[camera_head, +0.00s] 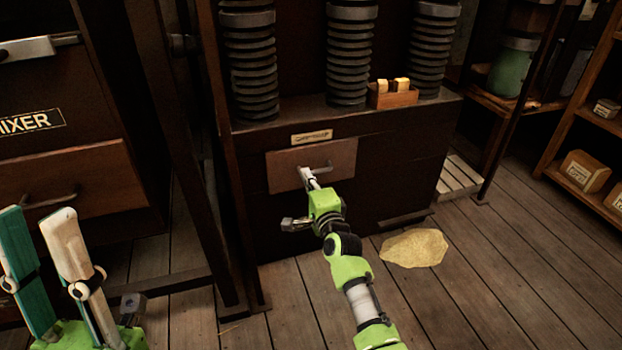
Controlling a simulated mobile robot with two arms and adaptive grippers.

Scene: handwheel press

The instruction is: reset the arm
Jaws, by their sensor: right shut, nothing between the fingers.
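My right arm reaches up from the bottom right. Its gripper (307,177) is shut and empty, with its tip at or in front of the small handle of a brown drawer front (345,152); I cannot tell whether it touches. My left gripper (38,216) is large at the lower left, pointing up. Its two teal and white fingers stand apart with nothing visible between them.
A dark press cabinet (400,150) carries several coiled springs (350,60) and a small wooden box (392,97). A mixer cabinet (90,185) stands left, shelves (568,130) right. A yellowish patch (415,248) lies on the floor; the plank floor at lower right is clear.

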